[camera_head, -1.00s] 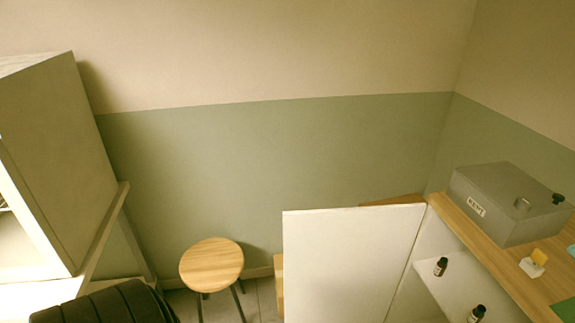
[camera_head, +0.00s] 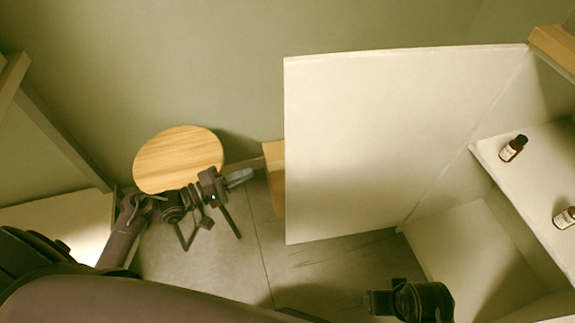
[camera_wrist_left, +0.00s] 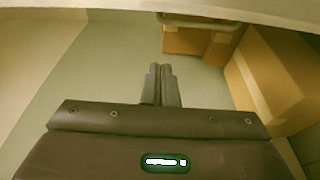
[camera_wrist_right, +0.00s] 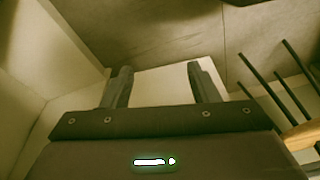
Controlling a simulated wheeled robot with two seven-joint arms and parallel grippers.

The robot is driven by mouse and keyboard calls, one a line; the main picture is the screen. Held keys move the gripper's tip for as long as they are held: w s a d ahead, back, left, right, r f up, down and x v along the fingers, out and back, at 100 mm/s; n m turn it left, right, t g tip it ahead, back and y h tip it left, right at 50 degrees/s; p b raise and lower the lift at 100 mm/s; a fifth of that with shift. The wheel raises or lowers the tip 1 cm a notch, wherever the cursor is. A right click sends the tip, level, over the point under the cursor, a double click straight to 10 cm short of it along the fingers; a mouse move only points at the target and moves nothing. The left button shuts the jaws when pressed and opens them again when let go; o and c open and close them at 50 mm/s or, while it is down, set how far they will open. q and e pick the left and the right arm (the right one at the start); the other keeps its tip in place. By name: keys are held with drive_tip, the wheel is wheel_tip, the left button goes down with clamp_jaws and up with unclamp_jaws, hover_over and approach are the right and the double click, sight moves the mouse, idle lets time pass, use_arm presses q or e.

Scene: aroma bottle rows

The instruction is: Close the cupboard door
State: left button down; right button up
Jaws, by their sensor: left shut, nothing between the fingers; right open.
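The white cupboard door (camera_head: 390,130) stands open in the head view, swung out to the left of the cupboard (camera_head: 475,235). My left gripper (camera_head: 240,177) is shut and empty, left of the door's free edge and apart from it in that view. Its closed fingers also show in the left wrist view (camera_wrist_left: 160,72). My right gripper (camera_head: 378,302) is low in front of the cupboard, partly cut off by the frame. The right wrist view shows its fingers (camera_wrist_right: 160,72) apart, with a pale panel beyond them; I cannot tell which part that is.
Two small brown bottles, one nearer the door (camera_head: 513,148) and one at the right edge (camera_head: 565,217), stand on the cupboard's shelf (camera_head: 535,165). A round wooden stool (camera_head: 178,160) stands behind my left arm. Cardboard-coloured boxes (camera_wrist_left: 265,80) are near my left gripper. Grey floor (camera_head: 240,265) lies below.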

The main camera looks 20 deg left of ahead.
use_arm(q)
drive_tip(key=b+x, duration=0.2)
drive_tip(key=x, duration=0.8)
drive_tip(key=shift+s+d+r, duration=0.1)
drive_tip(key=shift+s+d, duration=0.2)
drive_tip(key=shift+s, duration=0.3)
drive_tip(key=shift+s+d+r, duration=0.1)
drive_tip(key=shift+s+d, duration=0.2)
drive_tip(key=shift+s, duration=0.3)
drive_tip(key=shift+s+d+r, duration=0.15)
drive_tip(key=shift+s+d, duration=0.15)
drive_tip(key=shift+s, duration=0.3)
use_arm(e)
drive_tip(key=shift+w+a+f+n+t+y, duration=0.15)
drive_tip(key=shift+w+a+t, duration=0.1)
drive_tip(key=shift+a, duration=0.3)
drive_tip(key=shift+w+a+n+t+y, duration=0.15)
drive_tip(key=shift+w+a+t, duration=0.1)
drive_tip(key=shift+a, duration=0.3)
use_arm(q)
drive_tip(key=shift+s+p, duration=0.1)
drive_tip(key=shift+p, duration=0.2)
